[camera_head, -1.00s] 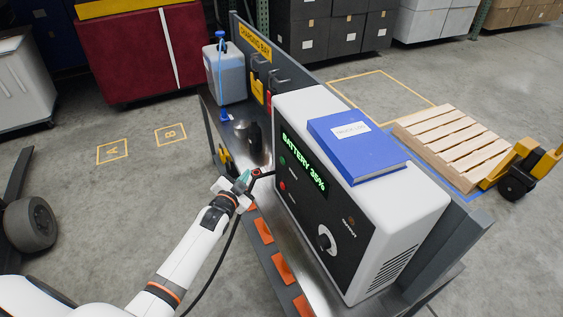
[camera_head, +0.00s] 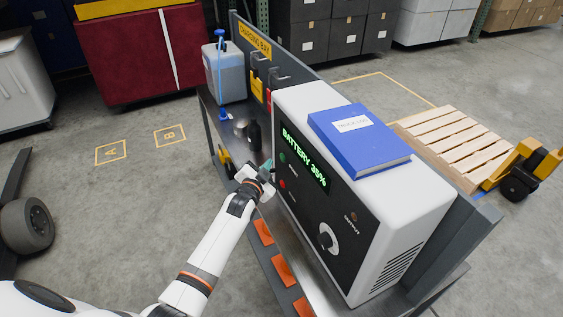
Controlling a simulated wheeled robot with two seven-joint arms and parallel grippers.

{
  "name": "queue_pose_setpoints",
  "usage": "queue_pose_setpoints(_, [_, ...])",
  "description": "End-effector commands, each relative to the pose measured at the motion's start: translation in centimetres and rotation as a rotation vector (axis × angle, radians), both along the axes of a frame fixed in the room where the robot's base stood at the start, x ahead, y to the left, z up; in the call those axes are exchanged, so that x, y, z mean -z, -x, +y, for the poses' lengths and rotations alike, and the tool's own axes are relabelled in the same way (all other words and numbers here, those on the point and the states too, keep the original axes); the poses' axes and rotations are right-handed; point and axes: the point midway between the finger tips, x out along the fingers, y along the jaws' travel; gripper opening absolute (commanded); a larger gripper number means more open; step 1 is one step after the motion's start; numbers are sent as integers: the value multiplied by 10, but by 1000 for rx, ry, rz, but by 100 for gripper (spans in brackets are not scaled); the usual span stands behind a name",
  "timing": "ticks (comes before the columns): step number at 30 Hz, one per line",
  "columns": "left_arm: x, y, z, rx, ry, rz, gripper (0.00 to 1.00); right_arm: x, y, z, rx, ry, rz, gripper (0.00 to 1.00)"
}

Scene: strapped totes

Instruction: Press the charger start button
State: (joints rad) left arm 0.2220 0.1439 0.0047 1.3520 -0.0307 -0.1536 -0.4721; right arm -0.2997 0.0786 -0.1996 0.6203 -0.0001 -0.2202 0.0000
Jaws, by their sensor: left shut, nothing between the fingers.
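The charger (camera_head: 400,215) is a white box with a black front panel on a metal bench. Its green display (camera_head: 304,158) reads "BATTERY 35%". My right gripper is not in view.
A blue logbook (camera_head: 358,140) lies on the charger. A blue-capped jug (camera_head: 226,75) and a dark bottle (camera_head: 254,135) stand at the bench's far end. A wooden pallet (camera_head: 455,143) stands behind. Open floor lies left.

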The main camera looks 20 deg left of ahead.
Motion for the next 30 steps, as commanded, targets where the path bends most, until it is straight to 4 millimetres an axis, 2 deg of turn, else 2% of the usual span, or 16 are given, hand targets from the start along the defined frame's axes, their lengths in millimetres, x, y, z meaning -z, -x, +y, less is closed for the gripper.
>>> queue_pose_setpoints(7, [0,-11,-10,1,0,-1,0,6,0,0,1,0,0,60])
queue_pose_setpoints(30, [-1,-11,-10,1,0,-1,0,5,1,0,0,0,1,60])
